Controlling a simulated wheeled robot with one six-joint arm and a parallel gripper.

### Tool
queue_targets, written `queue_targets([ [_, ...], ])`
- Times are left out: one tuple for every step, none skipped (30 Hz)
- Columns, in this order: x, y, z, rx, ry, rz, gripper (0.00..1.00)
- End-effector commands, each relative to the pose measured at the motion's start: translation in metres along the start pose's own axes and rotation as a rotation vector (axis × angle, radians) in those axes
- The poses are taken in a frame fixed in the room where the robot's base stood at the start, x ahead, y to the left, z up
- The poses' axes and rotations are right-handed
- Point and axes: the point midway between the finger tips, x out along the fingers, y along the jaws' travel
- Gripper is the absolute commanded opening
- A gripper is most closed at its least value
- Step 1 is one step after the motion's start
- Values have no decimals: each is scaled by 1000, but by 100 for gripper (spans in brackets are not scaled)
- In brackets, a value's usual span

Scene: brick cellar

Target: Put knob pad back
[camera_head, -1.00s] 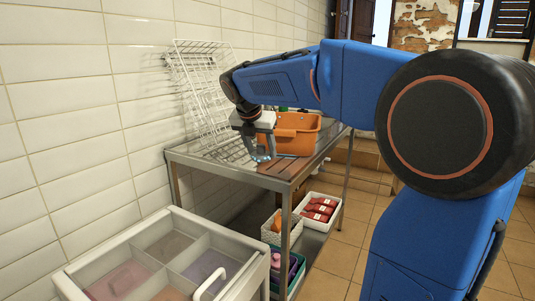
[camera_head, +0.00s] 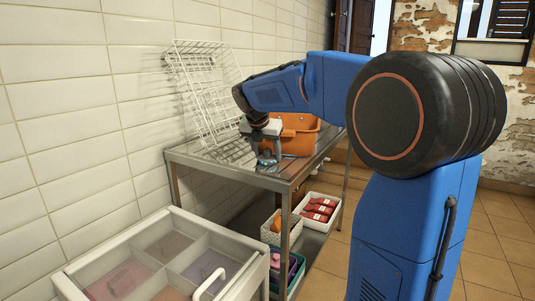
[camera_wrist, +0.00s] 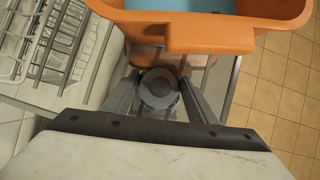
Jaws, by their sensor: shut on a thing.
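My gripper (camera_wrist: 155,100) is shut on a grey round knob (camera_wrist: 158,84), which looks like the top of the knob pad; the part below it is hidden. In the head view my gripper (camera_head: 268,158) is over the metal table (camera_head: 225,177), close in front of the orange bin (camera_head: 299,141). In the wrist view the orange bin (camera_wrist: 215,38) is just beyond the jaws, with a light blue surface (camera_wrist: 180,5) inside. I cannot tell whether the pad touches the table.
A white wire rack (camera_head: 203,95) leans on the tiled wall left of my gripper. A compartmented tray (camera_head: 133,243) stands at lower left. Below the tabletop are a white box with red packs (camera_head: 318,207) and a woven basket (camera_head: 280,236). Floor is clear at right.

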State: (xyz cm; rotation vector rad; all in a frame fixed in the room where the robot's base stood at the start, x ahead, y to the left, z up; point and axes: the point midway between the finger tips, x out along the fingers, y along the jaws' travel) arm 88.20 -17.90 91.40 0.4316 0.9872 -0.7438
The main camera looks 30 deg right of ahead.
Motion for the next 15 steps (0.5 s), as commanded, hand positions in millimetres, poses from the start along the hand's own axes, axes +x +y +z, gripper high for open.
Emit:
queue_targets([
  [0,0,0,0,0,0,35],
  [0,0,0,0,0,0,35],
  [0,0,0,0,0,0,35],
  [0,0,0,0,0,0,35],
  [1,0,0,0,0,0,35],
  [1,0,-1,0,0,0,35],
  [2,0,-1,0,0,0,35],
  [2,0,-1,0,0,0,60],
  [2,0,-1,0,0,0,69],
  [2,0,-1,0,0,0,71],
  [2,0,-1,0,0,0,71],
  [2,0,-1,0,0,0,71],
  [2,0,-1,0,0,0,71],
  [2,0,-1,0,0,0,71],
  [2,0,-1,0,0,0,71],
])
